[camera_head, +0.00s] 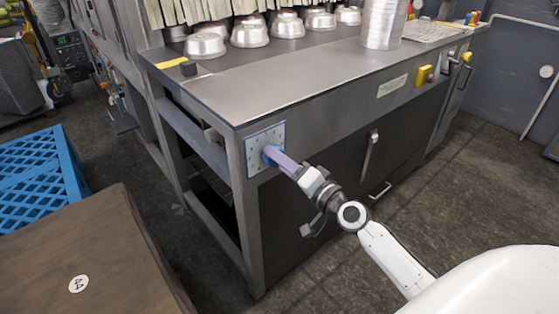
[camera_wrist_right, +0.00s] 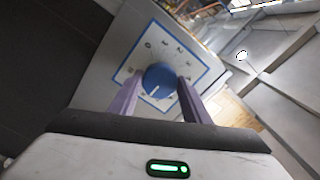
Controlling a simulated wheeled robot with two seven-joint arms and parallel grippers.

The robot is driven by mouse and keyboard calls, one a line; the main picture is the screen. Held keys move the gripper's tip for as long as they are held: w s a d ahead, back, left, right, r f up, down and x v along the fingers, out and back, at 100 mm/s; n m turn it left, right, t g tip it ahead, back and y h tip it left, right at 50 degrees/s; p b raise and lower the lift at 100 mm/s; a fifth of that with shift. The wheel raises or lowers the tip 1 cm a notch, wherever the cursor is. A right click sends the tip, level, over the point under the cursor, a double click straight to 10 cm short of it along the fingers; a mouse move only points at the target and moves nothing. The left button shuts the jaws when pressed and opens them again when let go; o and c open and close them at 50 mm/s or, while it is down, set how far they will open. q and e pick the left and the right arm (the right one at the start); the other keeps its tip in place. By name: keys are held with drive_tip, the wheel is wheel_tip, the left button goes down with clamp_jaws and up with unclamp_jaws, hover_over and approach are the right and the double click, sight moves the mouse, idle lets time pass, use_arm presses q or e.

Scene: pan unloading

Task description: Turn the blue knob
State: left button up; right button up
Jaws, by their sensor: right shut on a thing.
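The blue knob (camera_wrist_right: 158,82) sits on a white dial plate with a blue border (camera_wrist_right: 196,62), with marks around it and a white pointer line. The same plate shows in the head view (camera_head: 257,141) on the machine's front corner, with only a bit of the blue knob (camera_head: 270,151) visible. My right gripper (camera_head: 275,156) reaches it from the lower right. In the right wrist view its two purple fingers (camera_wrist_right: 158,94) stand on either side of the knob, shut on it. My left gripper is not in view.
The grey metal machine (camera_head: 330,85) carries several upturned silver pans (camera_head: 249,35) and a stack of metal pans (camera_head: 383,22). A blue crate (camera_head: 40,170) and a brown box (camera_head: 85,250) stand at the left. Open floor lies to the right.

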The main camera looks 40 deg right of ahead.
drive_tip(key=o, duration=1)
drive_tip(key=shift+o, duration=0.2)
drive_tip(key=s+b, duration=0.2)
drive_tip(key=s, duration=0.8)
drive_tip(key=shift+s+d+b, duration=0.15)
drive_tip(key=shift+d+b, duration=0.15)
drive_tip(key=shift+d, duration=0.1)
